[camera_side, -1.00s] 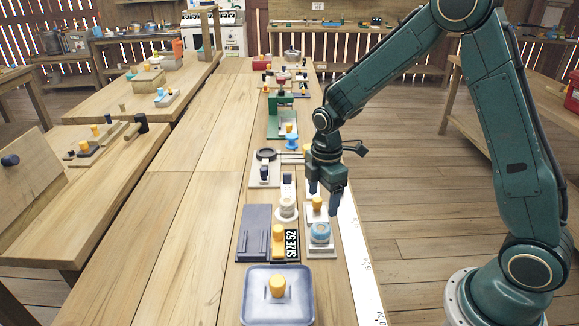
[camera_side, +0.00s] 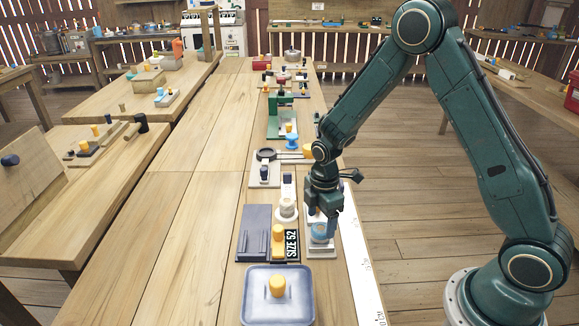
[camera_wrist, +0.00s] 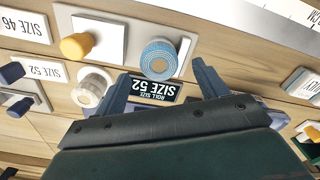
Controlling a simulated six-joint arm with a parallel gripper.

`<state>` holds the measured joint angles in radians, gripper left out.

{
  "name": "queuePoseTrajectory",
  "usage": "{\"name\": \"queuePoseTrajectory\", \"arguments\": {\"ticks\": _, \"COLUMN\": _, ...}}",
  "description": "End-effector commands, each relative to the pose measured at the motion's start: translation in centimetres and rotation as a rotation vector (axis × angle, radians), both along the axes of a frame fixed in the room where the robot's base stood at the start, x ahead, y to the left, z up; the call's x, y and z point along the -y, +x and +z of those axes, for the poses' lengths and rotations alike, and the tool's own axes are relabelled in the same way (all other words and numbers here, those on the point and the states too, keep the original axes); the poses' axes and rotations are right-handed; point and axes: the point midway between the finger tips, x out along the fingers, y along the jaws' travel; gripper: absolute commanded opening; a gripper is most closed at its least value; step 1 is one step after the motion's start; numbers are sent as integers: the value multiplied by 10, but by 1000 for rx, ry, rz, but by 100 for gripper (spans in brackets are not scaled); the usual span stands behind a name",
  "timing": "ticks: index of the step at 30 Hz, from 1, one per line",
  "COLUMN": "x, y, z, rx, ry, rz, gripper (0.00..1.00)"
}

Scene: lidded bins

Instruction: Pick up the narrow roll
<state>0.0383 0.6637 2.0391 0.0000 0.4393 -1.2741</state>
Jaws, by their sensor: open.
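Two rolls stand close together. A blue ribbed roll (camera_wrist: 159,59) sits on a white plate and also shows in the side view (camera_side: 319,235), partly hidden by a finger. A cream roll (camera_wrist: 92,88) stands beside it, and in the side view it is on a white stand (camera_side: 287,208). I cannot tell for certain which roll is the narrow one. My gripper (camera_wrist: 163,78) is open and empty, pointing down. In the wrist view the blue roll lies between the lines of the two fingers, just beyond their tips. The cream roll is outside the left finger.
A yellow knob (camera_wrist: 77,46) shares the blue roll's white plate. A "SIZE 52" holder with a yellow knob (camera_side: 278,234) and a blue-lidded bin (camera_side: 255,308) stand nearer the camera. A black pan (camera_side: 265,154) lies farther back. The table's left half is clear.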

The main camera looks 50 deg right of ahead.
Motion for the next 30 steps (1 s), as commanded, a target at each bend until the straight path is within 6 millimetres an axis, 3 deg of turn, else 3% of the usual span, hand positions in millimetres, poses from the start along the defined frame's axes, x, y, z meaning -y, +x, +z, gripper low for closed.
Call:
{"name": "queuePoseTrajectory", "arguments": {"ticks": 12, "x": 0, "y": 0, "z": -38, "rx": -3, "ry": -1, "rz": 1, "gripper": 72}}
{"name": "queuePoseTrajectory", "arguments": {"ticks": 28, "x": 0, "y": 0, "z": -39, "rx": 0, "ry": -1, "rz": 1, "gripper": 72}}
{"name": "queuePoseTrajectory", "arguments": {"ticks": 30, "x": 0, "y": 0, "z": -39, "rx": 0, "ry": -1, "rz": 1, "gripper": 62}}
